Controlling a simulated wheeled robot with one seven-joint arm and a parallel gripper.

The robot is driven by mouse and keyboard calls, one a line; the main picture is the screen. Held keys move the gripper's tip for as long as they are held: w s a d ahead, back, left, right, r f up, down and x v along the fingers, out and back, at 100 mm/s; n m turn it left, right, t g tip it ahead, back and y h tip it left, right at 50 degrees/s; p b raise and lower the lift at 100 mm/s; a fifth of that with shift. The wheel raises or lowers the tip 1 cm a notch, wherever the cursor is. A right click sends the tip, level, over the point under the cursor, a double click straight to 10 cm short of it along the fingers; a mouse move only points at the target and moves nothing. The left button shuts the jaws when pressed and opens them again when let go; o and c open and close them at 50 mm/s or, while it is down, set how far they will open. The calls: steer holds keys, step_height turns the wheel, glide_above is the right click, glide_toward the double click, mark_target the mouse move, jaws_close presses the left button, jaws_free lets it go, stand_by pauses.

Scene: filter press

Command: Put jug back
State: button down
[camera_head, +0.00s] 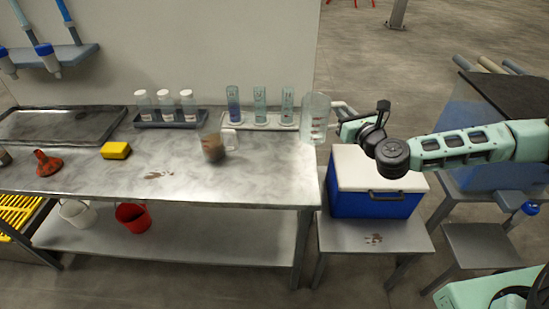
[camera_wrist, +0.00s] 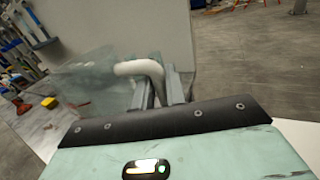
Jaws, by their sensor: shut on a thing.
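A clear jug (camera_head: 315,120) appears upright at the back right corner of the steel table (camera_head: 262,190). I cannot tell whether its base touches the table. My gripper (camera_head: 340,112) reaches in from the right and is shut on the jug's handle. In the wrist view the pale curved handle (camera_wrist: 138,68) runs between the two fingers of my gripper (camera_wrist: 160,90). The jug's clear body (camera_wrist: 90,82) extends to the left of the fingers there.
Several cylinders (camera_head: 260,105) stand in a rack left of the jug. A beaker with brown contents (camera_head: 213,150) stands mid-table. White-capped bottles (camera_head: 166,105), a yellow sponge (camera_head: 116,150) and a red funnel (camera_head: 47,164) are farther left. A blue cooler (camera_head: 372,203) stands below my arm.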

steer(key=s+d+f+m+h, duration=0.1)
steer(key=s+d+f+h, duration=0.1)
steer(key=s+f, duration=0.5)
steer(key=s+d+f+m+h, duration=0.2)
steer(key=s+d+f, duration=0.3)
steer(key=s, duration=0.6)
step_height(320, 180, down, 3)
steer(key=shift+s+d+r+t+h, duration=0.15)
steer(key=shift+s+t+h, duration=0.15)
steer(key=shift+s+h, duration=0.15)
